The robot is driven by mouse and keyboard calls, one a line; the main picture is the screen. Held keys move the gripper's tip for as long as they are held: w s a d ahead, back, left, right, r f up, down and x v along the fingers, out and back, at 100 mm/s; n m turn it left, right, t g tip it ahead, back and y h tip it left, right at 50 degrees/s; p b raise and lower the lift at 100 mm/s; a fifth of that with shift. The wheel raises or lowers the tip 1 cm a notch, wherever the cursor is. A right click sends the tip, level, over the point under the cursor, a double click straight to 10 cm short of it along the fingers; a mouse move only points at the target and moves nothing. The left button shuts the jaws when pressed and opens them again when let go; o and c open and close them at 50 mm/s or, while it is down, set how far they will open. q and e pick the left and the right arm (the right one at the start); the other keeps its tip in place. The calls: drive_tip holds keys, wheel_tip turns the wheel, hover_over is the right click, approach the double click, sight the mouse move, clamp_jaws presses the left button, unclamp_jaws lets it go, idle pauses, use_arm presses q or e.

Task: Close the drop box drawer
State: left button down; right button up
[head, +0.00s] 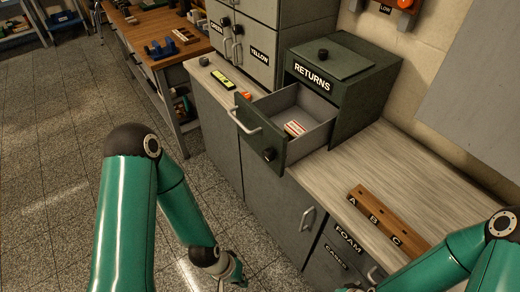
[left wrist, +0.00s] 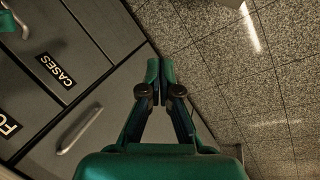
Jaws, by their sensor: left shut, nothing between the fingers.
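The drop box (head: 352,72) is a dark green cabinet labelled RETURNS on the counter. Its drawer (head: 310,138) is pulled out toward the front left, with a pale handle (head: 247,122) and a dark round knob on its front. A small red and white item (head: 294,128) lies inside the drawer. My left gripper (head: 236,278) is low at the bottom of the head view, in front of the lower cabinets and away from the drawer. In the left wrist view its fingers (left wrist: 153,75) are together and empty. My right arm shows at the lower right; its gripper is not clearly seen.
A yellow-green device (head: 222,81) and an orange item (head: 246,95) lie on the counter left of the drawer. A wooden strip (head: 388,219) marked A, B, C lies on the counter at right. Cabinets labelled FOAM and CASES are below. The speckled floor at left is open.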

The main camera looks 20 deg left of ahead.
use_arm(q)
drive_tip(key=w+a+r+n+t+h+b, duration=0.2)
drive_tip(key=w+r+n+t+h+b, duration=0.15)
drive_tip(key=w+r+n, duration=0.5)
drive_tip(key=w+a+r+n+t+h+b, duration=0.35)
drive_tip(key=r+n+h, duration=0.2)
drive_tip(key=n, duration=0.65)
drive_tip(key=n+t+y+p, duration=0.2)
drive_tip(key=n+t, duration=0.3)
drive_tip(key=t, duration=0.2)
approach(265, 145)
drive_tip(key=x, duration=0.7)
drive_tip(key=shift+d, duration=0.1)
